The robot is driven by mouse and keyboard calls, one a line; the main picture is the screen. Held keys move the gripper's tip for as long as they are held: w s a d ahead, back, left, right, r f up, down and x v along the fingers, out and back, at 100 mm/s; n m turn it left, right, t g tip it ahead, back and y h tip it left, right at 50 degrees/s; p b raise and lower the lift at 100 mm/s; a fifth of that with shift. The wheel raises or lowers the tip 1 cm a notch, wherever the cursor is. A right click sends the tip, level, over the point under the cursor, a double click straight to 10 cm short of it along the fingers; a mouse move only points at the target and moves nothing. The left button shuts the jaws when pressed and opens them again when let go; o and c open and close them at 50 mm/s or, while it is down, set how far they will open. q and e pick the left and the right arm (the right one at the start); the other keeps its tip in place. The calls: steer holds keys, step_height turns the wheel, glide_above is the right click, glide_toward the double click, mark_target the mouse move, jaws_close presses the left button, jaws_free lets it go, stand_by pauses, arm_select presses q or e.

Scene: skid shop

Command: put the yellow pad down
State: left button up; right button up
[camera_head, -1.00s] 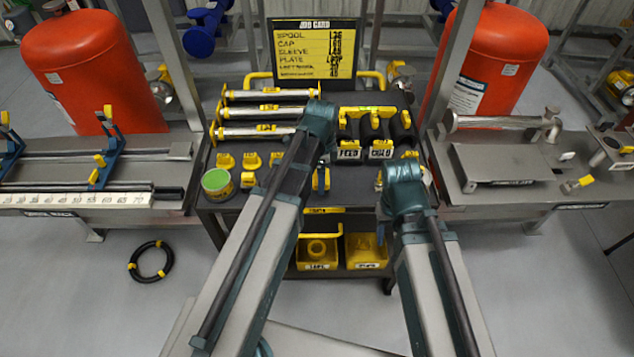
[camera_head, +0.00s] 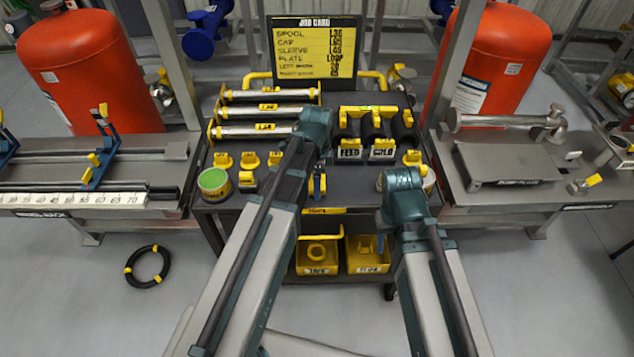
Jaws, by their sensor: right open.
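Several small yellow blocks with dark labels stand along the front left of the cart top (camera_head: 217,215); one yellow block (camera_head: 222,160) is at the row's left end. Another yellow piece (camera_head: 412,158) lies beside my right wrist. I cannot tell which of these, if any, is the yellow pad. My right gripper (camera_head: 380,242) shows only as a small blue-grey part below the wrist, by the right-hand yellow bin (camera_head: 368,262). It is open, and I see nothing held in it. My left arm reaches over the cart's middle; its gripper is hidden behind the arm.
A green-topped tin (camera_head: 213,181) stands at the cart's front left corner. Silver spools (camera_head: 262,112) lie in a rack behind. Black holders (camera_head: 372,125) stand right of centre. A job card board (camera_head: 314,50) rises at the back. A black ring (camera_head: 148,266) lies on the floor.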

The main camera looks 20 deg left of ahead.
arm_select(q)
steer(key=o, duration=1.1)
steer(key=shift+f, duration=0.1)
steer(key=shift+r, duration=0.2)
step_height(320, 180, up, 12)
steer(key=p, duration=1.3)
steer(key=s+d+n, duration=0.3)
steer(key=s, duration=0.1)
steer(key=s+d+n, duration=0.4)
steer(key=s, duration=0.1)
steer(key=s+d+n+y, duration=0.1)
steer(key=s+d+n, duration=0.2)
steer(key=s+n, duration=0.1)
steer(key=shift+s+d+b, duration=0.25)
steer(key=shift+s+b, duration=0.05)
steer(key=shift+s, duration=0.35)
